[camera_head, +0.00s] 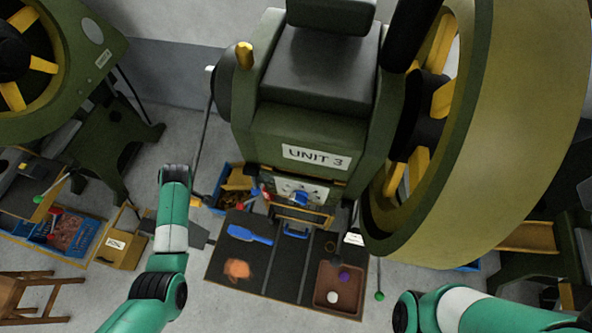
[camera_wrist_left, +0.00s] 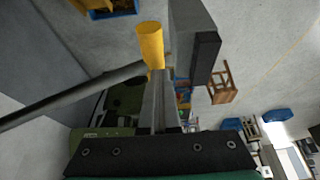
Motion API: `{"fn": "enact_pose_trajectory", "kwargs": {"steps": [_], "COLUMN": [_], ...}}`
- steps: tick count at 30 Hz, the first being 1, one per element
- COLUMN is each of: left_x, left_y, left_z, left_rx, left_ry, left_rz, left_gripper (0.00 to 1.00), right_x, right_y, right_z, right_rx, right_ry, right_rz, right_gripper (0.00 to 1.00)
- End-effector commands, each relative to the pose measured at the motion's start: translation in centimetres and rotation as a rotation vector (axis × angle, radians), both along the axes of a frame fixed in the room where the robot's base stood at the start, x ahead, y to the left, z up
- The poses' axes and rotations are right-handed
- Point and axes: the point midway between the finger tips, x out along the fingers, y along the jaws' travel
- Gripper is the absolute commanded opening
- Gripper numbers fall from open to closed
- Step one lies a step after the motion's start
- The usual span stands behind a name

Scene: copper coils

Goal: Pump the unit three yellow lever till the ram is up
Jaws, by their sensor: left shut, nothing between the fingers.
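Unit three is the green press (camera_head: 316,156) with the "UNIT 3" label, in the middle of the head view. A long grey rod runs down its left side, with a small yellow end (camera_head: 196,202) beside my left wrist. In the left wrist view the yellow lever grip (camera_wrist_left: 150,42) stands at the tips of my left gripper (camera_wrist_left: 155,80), whose fingers are shut and empty. The grip overlaps the fingertips there; I cannot tell if they touch. The grey rod (camera_wrist_left: 75,95) passes behind. My right gripper is out of view. I cannot make out the ram.
A dark tray (camera_head: 222,262) with a blue scoop (camera_head: 250,235) lies before the press. A large green and yellow wheel (camera_head: 480,130) fills the right side.

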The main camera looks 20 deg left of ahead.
Motion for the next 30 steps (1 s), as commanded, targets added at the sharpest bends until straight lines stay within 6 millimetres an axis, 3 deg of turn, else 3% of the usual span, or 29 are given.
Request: {"fn": "enact_pose_trajectory", "kwargs": {"steps": [17, 30], "left_x": [0.5, 2.5], "left_y": [0.1, 0.4], "left_z": [-1.0, -5.8], "left_rx": [-0.001, 0.000], "left_ry": [-0.003, -0.003], "left_rz": [-0.001, 0.000], "left_gripper": [0.00, 0.00], "right_x": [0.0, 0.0], "right_y": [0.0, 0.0], "right_z": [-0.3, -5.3], "right_rx": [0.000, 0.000], "right_ry": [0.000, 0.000], "right_rz": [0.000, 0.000], "right_gripper": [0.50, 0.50]}}
